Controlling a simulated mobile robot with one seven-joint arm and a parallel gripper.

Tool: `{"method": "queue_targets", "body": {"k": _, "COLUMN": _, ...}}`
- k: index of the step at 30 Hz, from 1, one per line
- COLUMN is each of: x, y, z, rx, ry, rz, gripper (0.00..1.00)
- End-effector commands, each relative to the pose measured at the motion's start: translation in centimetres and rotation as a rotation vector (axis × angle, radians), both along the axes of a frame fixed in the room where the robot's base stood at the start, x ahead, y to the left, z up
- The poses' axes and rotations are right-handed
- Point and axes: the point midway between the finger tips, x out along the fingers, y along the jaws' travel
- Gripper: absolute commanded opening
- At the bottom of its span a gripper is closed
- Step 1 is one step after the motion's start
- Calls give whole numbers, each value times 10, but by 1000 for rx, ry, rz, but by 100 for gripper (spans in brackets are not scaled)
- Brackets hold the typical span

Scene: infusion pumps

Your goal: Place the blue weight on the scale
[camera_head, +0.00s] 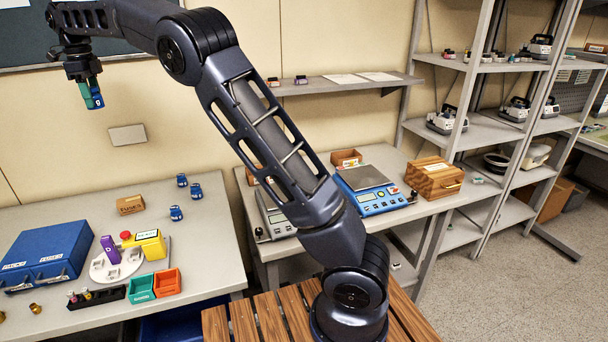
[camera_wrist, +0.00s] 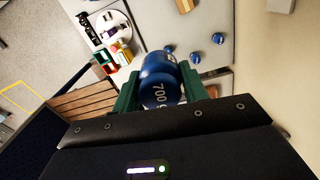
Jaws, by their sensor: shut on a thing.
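A blue weight (camera_wrist: 160,82) marked "700" is held between the green fingers of my gripper (camera_wrist: 160,95) in the wrist view. In the head view my gripper (camera_head: 91,95) is high at the upper left, above the left table, with the blue weight (camera_head: 96,101) partly hidden by a finger. A blue scale (camera_head: 368,190) with a grey top plate stands on the right table. A second, grey scale (camera_head: 274,213) stands to its left, partly behind my arm. Several other blue weights (camera_head: 176,213) stand on the left table.
A wooden box (camera_head: 434,178) stands right of the blue scale. A wall shelf (camera_head: 335,86) hangs above the scales.

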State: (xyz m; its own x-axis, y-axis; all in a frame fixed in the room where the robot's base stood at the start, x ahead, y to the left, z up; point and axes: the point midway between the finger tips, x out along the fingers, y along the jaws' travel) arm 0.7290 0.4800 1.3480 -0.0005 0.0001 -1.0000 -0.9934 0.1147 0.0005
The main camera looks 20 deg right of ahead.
Motion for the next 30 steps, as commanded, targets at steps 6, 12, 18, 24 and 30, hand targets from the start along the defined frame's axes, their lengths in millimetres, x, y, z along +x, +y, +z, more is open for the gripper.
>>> {"method": "queue_targets", "body": {"k": 6, "x": 28, "y": -43, "z": 1, "rx": 0, "ry": -2, "rz": -70, "gripper": 0}}
{"method": "queue_targets", "body": {"k": 12, "x": 63, "y": -110, "z": 3, "rx": 1, "ry": -2, "rz": -173, "gripper": 0}}
{"method": "queue_targets", "body": {"k": 18, "x": 94, "y": -184, "z": 4, "rx": 1, "ry": -2, "rz": -284, "gripper": 0}}
{"method": "queue_targets", "body": {"k": 24, "x": 116, "y": -262, "z": 6, "rx": 1, "ry": -2, "rz": -397, "gripper": 0}}
{"method": "queue_targets", "body": {"k": 30, "x": 129, "y": -341, "z": 7, "rx": 1, "ry": -2, "rz": -512, "gripper": 0}}
